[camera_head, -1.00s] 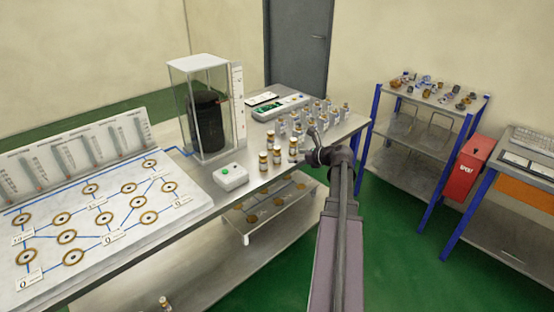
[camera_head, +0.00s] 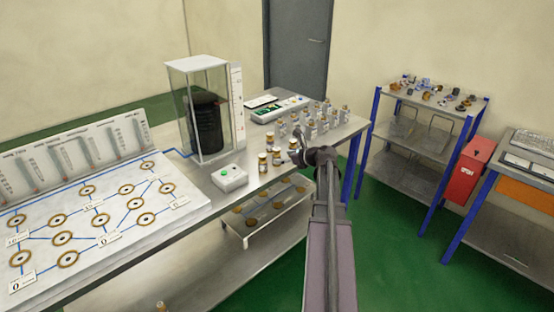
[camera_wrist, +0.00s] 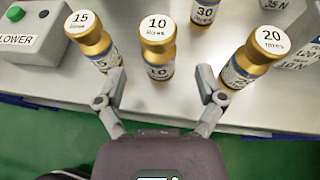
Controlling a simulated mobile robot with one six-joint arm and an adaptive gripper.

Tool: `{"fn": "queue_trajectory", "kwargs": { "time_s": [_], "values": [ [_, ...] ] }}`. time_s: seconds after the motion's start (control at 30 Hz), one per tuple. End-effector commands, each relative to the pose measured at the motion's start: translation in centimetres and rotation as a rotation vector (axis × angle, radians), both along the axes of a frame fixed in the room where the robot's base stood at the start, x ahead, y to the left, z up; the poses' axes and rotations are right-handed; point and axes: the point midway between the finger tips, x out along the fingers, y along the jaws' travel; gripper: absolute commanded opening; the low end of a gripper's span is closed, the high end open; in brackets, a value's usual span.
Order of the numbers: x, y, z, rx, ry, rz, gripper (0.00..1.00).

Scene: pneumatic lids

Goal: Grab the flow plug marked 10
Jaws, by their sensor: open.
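The flow plug marked 10 (camera_wrist: 158,48) stands upright in the wrist view, with a gold body and white cap. My gripper (camera_wrist: 159,75) is open, with one fingertip on each side of this plug's lower part in the picture. I see no clear contact with it. The plug marked 15 (camera_wrist: 92,38) stands to its left, partly covered by my left finger. The plug marked 20 (camera_wrist: 255,55) stands to its right, close to my right finger. In the head view my gripper (camera_head: 301,152) is beside the front plugs, whose numbers cannot be read there.
A plug marked 30 (camera_wrist: 204,11) stands behind. A control box (camera_head: 229,178) with a green button is to the left on the steel bench (camera_head: 215,198). Several labelled weights (camera_head: 325,115) stand farther back. The bench's front edge runs below the plugs.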

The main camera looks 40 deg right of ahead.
Motion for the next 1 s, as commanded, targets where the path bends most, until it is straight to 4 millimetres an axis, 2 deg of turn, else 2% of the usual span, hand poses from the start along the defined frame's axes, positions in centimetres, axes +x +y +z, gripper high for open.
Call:
{"fn": "queue_trajectory", "kwargs": {
  "time_s": [0.2,0.33,0.93,0.97,1.0],
  "values": [
    [2.5,0.6,-1.1,0.001,0.000,0.002,0.88],
    [3.4,0.9,-1.4,-0.001,0.000,0.001,0.88],
    [3.6,1.0,-1.4,0.000,0.000,0.002,0.88],
    [3.6,1.0,-1.4,0.000,0.000,0.002,0.85],
    [3.6,1.0,-1.4,0.000,0.000,0.002,0.73]
  ]
}}
